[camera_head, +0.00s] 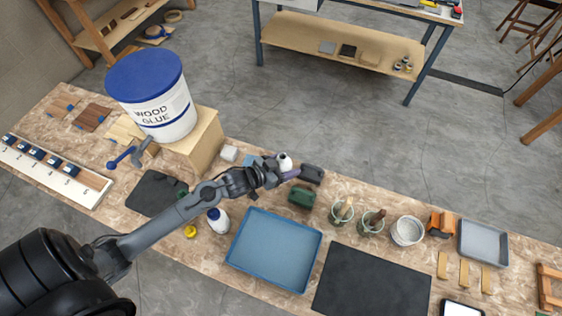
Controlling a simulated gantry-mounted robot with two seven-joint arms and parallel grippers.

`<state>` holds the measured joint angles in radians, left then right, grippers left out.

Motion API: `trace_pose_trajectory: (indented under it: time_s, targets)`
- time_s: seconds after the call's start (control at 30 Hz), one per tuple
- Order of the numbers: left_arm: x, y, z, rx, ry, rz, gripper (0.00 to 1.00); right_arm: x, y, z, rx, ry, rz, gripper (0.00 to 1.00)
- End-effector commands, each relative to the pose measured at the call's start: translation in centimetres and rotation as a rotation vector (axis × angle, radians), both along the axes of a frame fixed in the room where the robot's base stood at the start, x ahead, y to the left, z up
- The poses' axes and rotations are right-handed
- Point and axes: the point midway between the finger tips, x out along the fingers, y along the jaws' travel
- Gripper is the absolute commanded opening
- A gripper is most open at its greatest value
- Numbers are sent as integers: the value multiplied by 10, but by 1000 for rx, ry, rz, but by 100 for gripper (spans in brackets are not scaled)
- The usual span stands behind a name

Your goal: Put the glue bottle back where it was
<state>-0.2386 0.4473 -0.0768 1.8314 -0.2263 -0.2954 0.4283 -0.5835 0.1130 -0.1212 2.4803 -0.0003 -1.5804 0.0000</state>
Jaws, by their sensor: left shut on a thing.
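My left gripper (279,173) is at the end of an arm that reaches across from the lower left. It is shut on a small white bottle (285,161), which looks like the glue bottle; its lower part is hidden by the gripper. A purple piece (291,174) shows beside the fingers. The bottle is over the far edge of the workbench, behind the blue tray; whether it touches the bench is unclear. Another white bottle with a dark blue part (218,220) stands left of the tray. My right gripper is not in view.
The blue tray (275,250) is empty. A dark green block (301,196) and a dark grey block (311,174) lie near the gripper. Cups with brushes (341,211) stand to the right. A wood glue bucket (153,96) sits on a wooden box (196,143) at left.

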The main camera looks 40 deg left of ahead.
Motion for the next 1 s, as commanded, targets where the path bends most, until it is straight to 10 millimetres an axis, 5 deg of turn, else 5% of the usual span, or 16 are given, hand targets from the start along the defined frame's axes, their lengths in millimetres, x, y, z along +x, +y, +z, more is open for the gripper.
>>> trace_pose_trajectory:
  time_s: [0.33,1.0]
  targets:
    - [30,46,-32,0,-2,1,24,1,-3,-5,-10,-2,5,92]
    - [33,51,-75,0,-3,2,24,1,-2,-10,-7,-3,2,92]
